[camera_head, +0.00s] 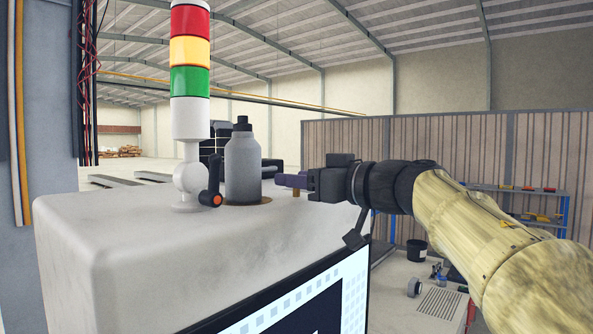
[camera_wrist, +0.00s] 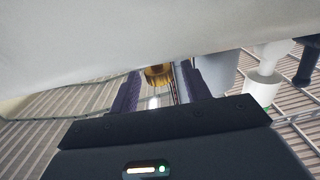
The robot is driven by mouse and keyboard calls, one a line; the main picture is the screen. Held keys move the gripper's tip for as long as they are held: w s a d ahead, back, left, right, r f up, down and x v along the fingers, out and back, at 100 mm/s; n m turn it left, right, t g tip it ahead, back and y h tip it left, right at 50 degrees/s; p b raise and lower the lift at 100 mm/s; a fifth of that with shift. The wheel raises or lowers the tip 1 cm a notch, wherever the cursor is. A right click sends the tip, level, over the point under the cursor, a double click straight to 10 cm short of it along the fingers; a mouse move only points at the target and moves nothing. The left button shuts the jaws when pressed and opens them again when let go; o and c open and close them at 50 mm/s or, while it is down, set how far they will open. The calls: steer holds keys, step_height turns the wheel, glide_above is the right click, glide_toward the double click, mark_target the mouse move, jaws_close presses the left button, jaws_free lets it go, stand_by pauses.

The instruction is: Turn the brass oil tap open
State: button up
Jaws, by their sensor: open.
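In the wrist view a brass piece (camera_wrist: 157,75), which looks like the oil tap, shows between the two dark fingers of my gripper (camera_wrist: 160,90). The fingers are apart, and I cannot tell whether either touches the brass. In the head view my gripper (camera_head: 290,181) reaches in from the right, level above the pale machine top, its purple fingertips just right of a grey bottle (camera_head: 242,168). A small brass-coloured bit (camera_head: 297,191) shows under the fingers. The tap's handle position is not clear.
The bottle stands on the pale cabinet (camera_head: 120,235), with a red, yellow and green signal light (camera_head: 190,80) to its left. A black lever with an orange end (camera_head: 213,190) stands between them. A screen (camera_head: 310,300) is on the cabinet's front.

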steer(key=shift+w+a, duration=0.35)
steer(key=shift+a, duration=0.1)
steer(key=shift+c, duration=0.2)
steer(key=c, duration=0.9)
steer(key=shift+c, duration=0.2)
